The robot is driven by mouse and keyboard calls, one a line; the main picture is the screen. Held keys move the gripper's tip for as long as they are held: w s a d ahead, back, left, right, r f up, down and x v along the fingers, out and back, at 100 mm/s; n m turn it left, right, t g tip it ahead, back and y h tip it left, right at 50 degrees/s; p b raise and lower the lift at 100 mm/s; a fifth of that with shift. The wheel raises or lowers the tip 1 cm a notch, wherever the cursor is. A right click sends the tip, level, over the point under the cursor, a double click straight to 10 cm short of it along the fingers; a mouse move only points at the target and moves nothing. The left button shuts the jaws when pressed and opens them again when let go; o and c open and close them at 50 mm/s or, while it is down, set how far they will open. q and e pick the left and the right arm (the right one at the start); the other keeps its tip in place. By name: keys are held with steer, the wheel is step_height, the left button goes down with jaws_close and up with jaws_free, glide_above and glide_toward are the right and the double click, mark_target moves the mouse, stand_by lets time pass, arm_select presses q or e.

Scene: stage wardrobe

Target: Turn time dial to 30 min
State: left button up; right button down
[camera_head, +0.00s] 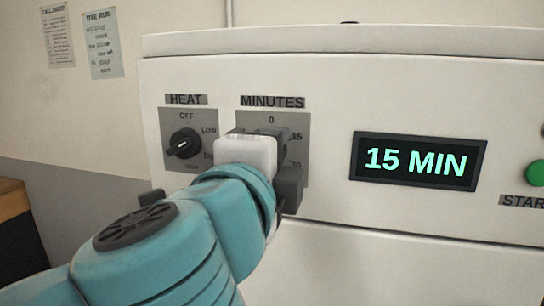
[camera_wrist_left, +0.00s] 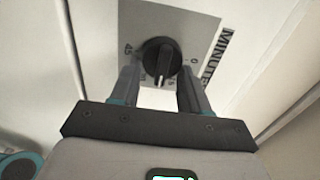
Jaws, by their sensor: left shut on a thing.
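The time dial (camera_wrist_left: 161,60) is a round black knob with a raised grip bar, on a grey plate marked MINUTES (camera_head: 272,102). My left gripper (camera_wrist_left: 160,76) is shut on it, one finger on each side, as the left wrist view shows. In the head view my left gripper (camera_head: 272,150) and teal arm hide the dial and part of its scale. The green display (camera_head: 416,161) to the right of the dial reads 15 MIN. My right gripper is in neither view.
The black HEAT dial (camera_head: 185,143) sits close to the left of my left gripper. A green START button (camera_head: 536,174) is at the right edge. The white panel below the display is clear. Two paper notices hang on the wall at upper left.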

arm_select(q)
steer(key=m, duration=0.2)
steer(key=f+m, duration=0.1)
steer(key=m, duration=0.2)
steer(key=shift+m, duration=0.3)
stand_by(0.5)
steer(key=o, duration=1)
steer(key=shift+s+r, duration=0.1)
steer(key=shift+o, duration=0.2)
steer(key=shift+a, duration=0.1)
steer(key=b+v, duration=0.2)
steer(key=v, duration=1.4)
steer(key=shift+b, duration=0.35)
steer(key=shift+s, duration=0.2)
